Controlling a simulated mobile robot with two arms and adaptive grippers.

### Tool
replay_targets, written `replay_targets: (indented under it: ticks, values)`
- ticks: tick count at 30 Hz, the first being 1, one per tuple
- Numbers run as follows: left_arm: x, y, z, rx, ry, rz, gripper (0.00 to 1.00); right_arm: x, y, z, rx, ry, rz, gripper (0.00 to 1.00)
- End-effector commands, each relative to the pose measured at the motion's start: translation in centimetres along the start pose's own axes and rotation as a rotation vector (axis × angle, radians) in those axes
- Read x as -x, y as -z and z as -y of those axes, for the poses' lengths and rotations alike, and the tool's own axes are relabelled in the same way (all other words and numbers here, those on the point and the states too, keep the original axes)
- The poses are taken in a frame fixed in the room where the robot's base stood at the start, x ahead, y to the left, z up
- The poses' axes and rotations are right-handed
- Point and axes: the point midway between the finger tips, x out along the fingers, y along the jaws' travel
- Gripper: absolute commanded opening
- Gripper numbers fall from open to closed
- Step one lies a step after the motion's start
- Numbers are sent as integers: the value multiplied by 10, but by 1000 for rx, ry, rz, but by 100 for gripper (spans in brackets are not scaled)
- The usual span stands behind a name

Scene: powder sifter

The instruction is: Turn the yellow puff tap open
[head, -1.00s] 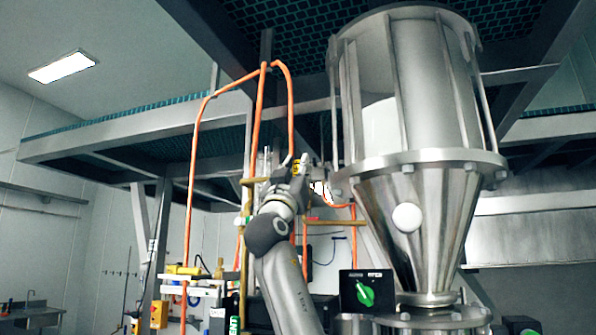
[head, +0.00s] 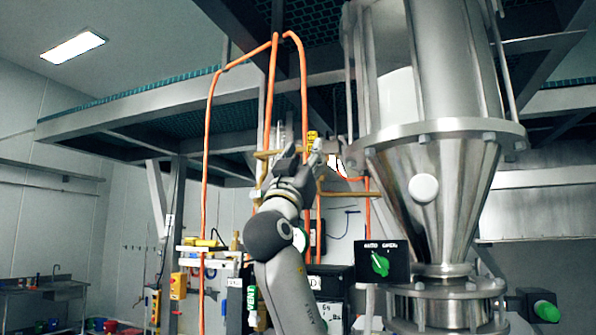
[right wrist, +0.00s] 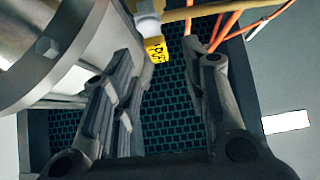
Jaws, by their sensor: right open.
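The yellow puff tap (head: 312,137) is a small yellow handle with dark lettering, beside the upper part of the steel sifter. In the right wrist view the tap (right wrist: 156,49) hangs below a pale fitting, near the tip of the left-hand finger. My right gripper (head: 302,156) is open, just below the tap in the head view. In the right wrist view its two fingers (right wrist: 168,72) stand wide apart with nothing held between them. Contact between finger and tap cannot be told. My left gripper is not in view.
The steel sifter hopper (head: 437,180) stands close on the right, its flange (right wrist: 60,62) near my fingers. Orange hoses (head: 207,150) hang on the left, and some (right wrist: 222,30) pass near the right-hand finger. A black box with a green knob (head: 380,263) sits lower right.

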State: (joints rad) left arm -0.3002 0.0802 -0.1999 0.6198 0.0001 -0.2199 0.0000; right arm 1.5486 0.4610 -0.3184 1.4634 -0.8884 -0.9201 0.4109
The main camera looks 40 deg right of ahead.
Motion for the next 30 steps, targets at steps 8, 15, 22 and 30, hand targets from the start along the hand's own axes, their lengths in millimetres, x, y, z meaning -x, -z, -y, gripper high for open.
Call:
replay_targets:
  ticks: [8, 15, 22, 30]
  values:
    - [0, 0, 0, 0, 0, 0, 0, 42, 0, 1, -1, 1, 0, 41]
    - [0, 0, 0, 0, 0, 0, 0, 54, 0, 0, 1, 0, 0, 41]
    - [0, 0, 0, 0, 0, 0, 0, 54, 0, 0, 1, 0, 0, 41]
    - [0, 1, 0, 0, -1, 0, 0, 54, 0, 0, 1, 0, 0, 41]
